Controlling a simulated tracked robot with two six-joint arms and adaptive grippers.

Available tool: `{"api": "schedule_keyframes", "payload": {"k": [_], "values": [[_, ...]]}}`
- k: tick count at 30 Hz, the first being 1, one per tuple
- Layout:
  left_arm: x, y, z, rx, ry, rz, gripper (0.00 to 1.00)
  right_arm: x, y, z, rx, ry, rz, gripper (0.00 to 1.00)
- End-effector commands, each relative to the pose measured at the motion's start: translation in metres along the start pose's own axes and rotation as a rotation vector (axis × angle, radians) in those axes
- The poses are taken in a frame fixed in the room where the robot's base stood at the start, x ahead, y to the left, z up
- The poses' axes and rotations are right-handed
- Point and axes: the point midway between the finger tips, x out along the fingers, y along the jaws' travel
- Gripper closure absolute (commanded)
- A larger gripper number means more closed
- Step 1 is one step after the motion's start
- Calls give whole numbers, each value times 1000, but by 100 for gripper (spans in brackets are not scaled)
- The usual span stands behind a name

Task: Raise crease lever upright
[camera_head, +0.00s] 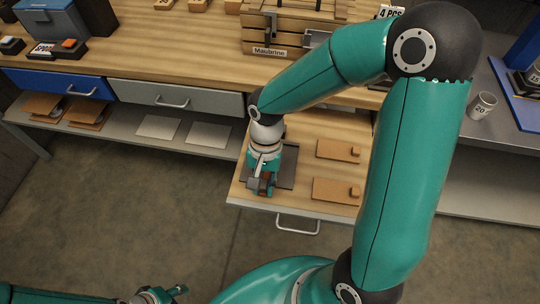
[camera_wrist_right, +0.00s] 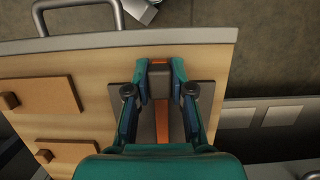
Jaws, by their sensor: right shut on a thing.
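The crease lever is an orange bar (camera_wrist_right: 163,127) with a dark block (camera_wrist_right: 160,88) at its end, over a dark grey plate (camera_wrist_right: 205,92) in the wrist view. The plate (camera_head: 287,179) also shows in the head view, lying in the pulled-out drawer. My right gripper (camera_wrist_right: 160,70) is shut on the lever's dark block, one finger on each side. In the head view the right gripper (camera_head: 262,187) hides most of the lever, and its tilt is hard to tell. My left gripper (camera_head: 165,296) is at the bottom left edge, partly cut off, away from the drawer.
Two wooden pieces with small knobs, a back one (camera_head: 335,150) and a front one (camera_head: 332,189), lie right of the plate. The drawer handle (camera_head: 298,226) sticks out in front. A labelled wooden crate (camera_head: 265,35) stands on the bench behind.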

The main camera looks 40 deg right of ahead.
Motion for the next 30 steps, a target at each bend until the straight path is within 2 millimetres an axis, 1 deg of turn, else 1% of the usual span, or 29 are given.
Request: {"api": "schedule_keyframes", "payload": {"k": [7, 18, 30], "values": [[-3, 1, 0, 0, 0, 0, 60, -4, -1, 0, 0, 1, -1, 92], [-22, 8, 0, 0, 0, 0, 60, -28, -1, 2, -1, 1, -2, 91], [-22, 8, 0, 0, 0, 0, 60, -29, -1, 2, -2, 2, -2, 92]]}}
